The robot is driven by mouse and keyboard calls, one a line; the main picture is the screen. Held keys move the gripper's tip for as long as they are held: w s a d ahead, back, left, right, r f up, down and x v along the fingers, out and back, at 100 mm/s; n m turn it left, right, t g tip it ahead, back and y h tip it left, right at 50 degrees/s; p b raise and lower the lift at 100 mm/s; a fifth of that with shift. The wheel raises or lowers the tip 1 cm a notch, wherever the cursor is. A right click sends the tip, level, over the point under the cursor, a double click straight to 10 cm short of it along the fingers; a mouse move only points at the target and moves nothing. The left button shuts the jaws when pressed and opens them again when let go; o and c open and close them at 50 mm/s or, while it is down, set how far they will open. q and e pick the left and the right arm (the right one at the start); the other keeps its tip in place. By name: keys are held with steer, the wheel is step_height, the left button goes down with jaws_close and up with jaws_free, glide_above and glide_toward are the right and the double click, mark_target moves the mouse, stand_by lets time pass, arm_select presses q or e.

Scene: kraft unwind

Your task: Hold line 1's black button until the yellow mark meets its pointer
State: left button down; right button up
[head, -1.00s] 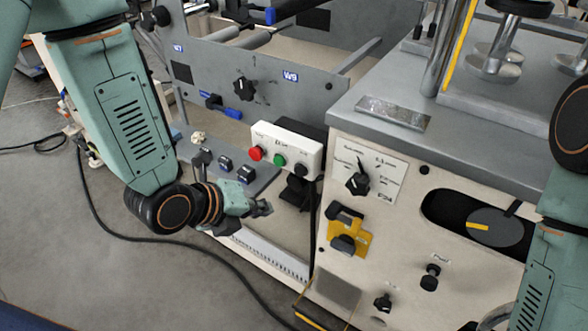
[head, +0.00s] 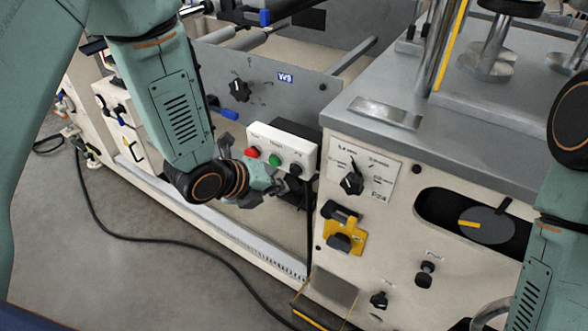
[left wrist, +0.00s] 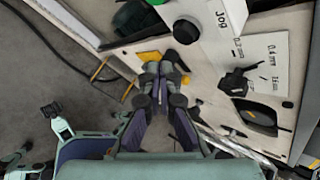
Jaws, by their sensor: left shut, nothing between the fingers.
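A white button box (head: 282,150) carries a red, a green and a black button (head: 295,170) in the head view. The black button, at its right end, also shows in the left wrist view (left wrist: 187,30), beside the word "Jog". My left gripper (head: 280,187) is shut and empty, just below and left of the black button. Its closed tips (left wrist: 160,70) are apart from the button in the left wrist view. A grey disc (head: 490,228) with a yellow mark (head: 469,223) sits in a dark window. The mark is at the disc's left; a black pointer (head: 504,206) is at its upper right, apart from it. My right gripper is out of view.
A black selector knob (head: 351,183) and a yellow bracket with black parts (head: 343,235) are on the cream panel, right of the box. A black cable (head: 150,240) lies on the floor. A grey machine top (head: 470,120) stands behind the panel.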

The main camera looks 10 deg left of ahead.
mark_target(296, 170)
arm_select(q)
steer(key=shift+w+d, duration=0.25)
steer(key=shift+w, duration=0.3)
steer(key=shift+w+d, duration=0.2)
steer(key=shift+w, duration=0.35)
steer(key=shift+a, duration=0.15)
steer(key=shift+w, duration=0.15)
stand_by(0.4)
steer(key=shift+w+d+f, duration=0.1)
steer(key=shift+w+d, duration=0.15)
